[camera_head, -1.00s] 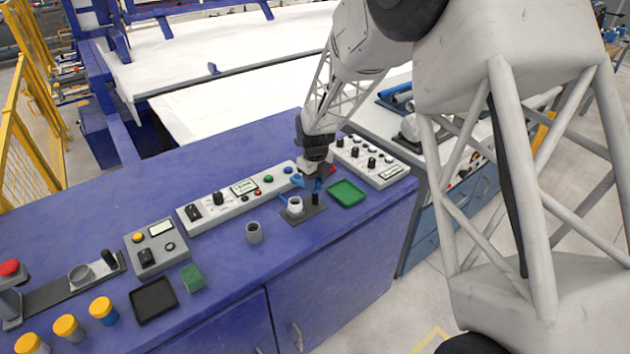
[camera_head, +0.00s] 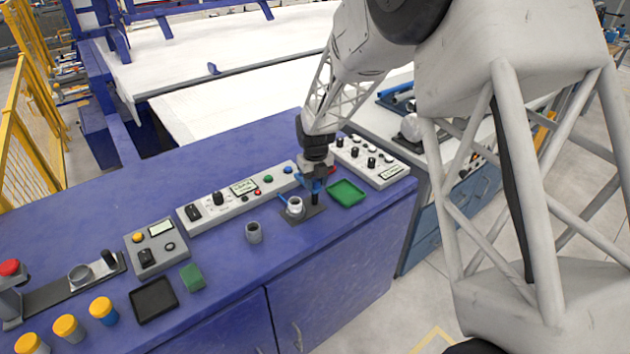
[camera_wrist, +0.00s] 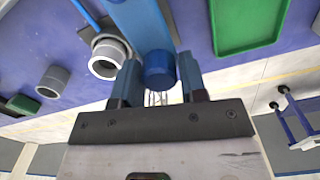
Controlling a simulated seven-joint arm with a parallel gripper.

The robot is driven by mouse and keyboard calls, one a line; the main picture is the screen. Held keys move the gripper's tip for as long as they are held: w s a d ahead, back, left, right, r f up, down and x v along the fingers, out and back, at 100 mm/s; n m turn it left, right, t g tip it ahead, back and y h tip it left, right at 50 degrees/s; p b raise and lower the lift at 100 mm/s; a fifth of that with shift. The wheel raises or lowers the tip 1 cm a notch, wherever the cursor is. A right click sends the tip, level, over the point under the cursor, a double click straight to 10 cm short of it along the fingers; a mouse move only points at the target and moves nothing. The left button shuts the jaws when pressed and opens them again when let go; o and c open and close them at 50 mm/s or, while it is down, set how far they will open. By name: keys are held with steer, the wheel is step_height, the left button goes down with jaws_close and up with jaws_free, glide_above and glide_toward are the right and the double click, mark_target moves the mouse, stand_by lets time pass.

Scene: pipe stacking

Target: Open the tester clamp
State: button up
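The tester clamp has a dark base plate (camera_head: 291,218) near the front right edge of the blue bench, with a light grey pipe ring (camera_head: 295,206) upright on it. A thin blue lever reaches the ring. My gripper (camera_head: 315,184) is over the right end of the clamp, pointing down. In the wrist view, a thick blue clamp handle (camera_wrist: 159,70) with a round end lies between the two blue fingers of my gripper (camera_wrist: 160,80). The fingers sit close on both sides of it and look shut on it. The ring (camera_wrist: 107,57) is left of the handle, apart from the fingers.
A green tray (camera_head: 346,192) is just right of the clamp. A grey pipe piece (camera_head: 253,232) stands to the left. A long control panel (camera_head: 238,198) and another panel (camera_head: 372,160) lie behind. A black tray (camera_head: 154,300) and several yellow-capped pieces are at left.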

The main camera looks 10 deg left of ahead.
steer(key=o, duration=0.3)
steer(key=shift+r, duration=3.9)
